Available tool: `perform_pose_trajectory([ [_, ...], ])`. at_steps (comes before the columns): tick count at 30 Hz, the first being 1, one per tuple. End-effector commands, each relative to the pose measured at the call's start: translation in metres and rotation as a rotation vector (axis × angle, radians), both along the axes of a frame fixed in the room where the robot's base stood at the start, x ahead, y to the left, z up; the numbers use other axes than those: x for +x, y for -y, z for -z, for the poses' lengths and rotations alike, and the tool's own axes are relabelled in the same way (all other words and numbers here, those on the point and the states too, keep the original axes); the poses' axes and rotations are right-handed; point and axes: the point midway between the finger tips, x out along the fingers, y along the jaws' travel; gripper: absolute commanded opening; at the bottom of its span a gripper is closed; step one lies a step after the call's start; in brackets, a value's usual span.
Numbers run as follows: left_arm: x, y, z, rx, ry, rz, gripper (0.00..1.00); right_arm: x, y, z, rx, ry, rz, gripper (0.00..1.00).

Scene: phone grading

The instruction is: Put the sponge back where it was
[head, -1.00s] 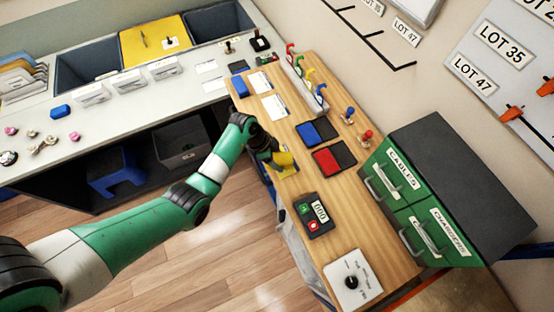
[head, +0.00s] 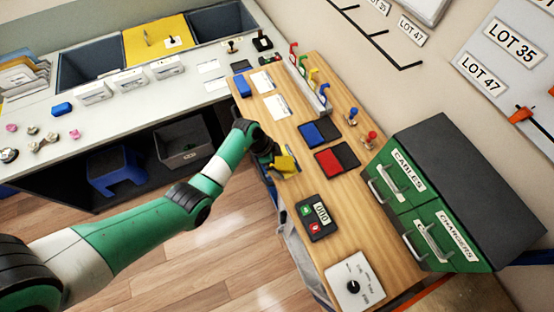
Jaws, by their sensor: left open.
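A yellow block that looks like the sponge (head: 285,163) is at the left edge of the wooden bench (head: 283,130), right at my left gripper (head: 277,161). My left gripper is open there, at the end of the green and white arm coming in from the left. Its fingers are small and partly hidden, so I cannot tell whether they touch the sponge. The sponge looks tilted, and what lies under it is hard to make out. My right gripper is not in view.
Near the sponge are a red and black pad (head: 337,160), a blue and black pad (head: 319,133) and a keypad device (head: 316,217). A dial box (head: 354,281) lies at the bench's near end. Green drawers (head: 420,205) stand to the right.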

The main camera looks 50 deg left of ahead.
Motion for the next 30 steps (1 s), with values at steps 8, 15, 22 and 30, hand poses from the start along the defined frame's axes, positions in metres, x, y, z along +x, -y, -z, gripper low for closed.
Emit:
perform_pose_trajectory([
  [8,-0.012,-0.011,-0.048,0.001,0.002,-0.002,1.0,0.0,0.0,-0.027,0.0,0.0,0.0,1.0],
  [15,-0.029,-0.024,-0.097,0.001,0.002,-0.002,1.0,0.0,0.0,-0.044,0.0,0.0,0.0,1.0],
  [22,-0.036,-0.029,-0.113,-0.001,0.001,-0.001,1.0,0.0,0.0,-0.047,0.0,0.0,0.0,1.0],
  [30,-0.036,-0.029,-0.113,-0.001,-0.001,0.0,1.0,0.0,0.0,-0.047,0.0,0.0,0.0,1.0],
])
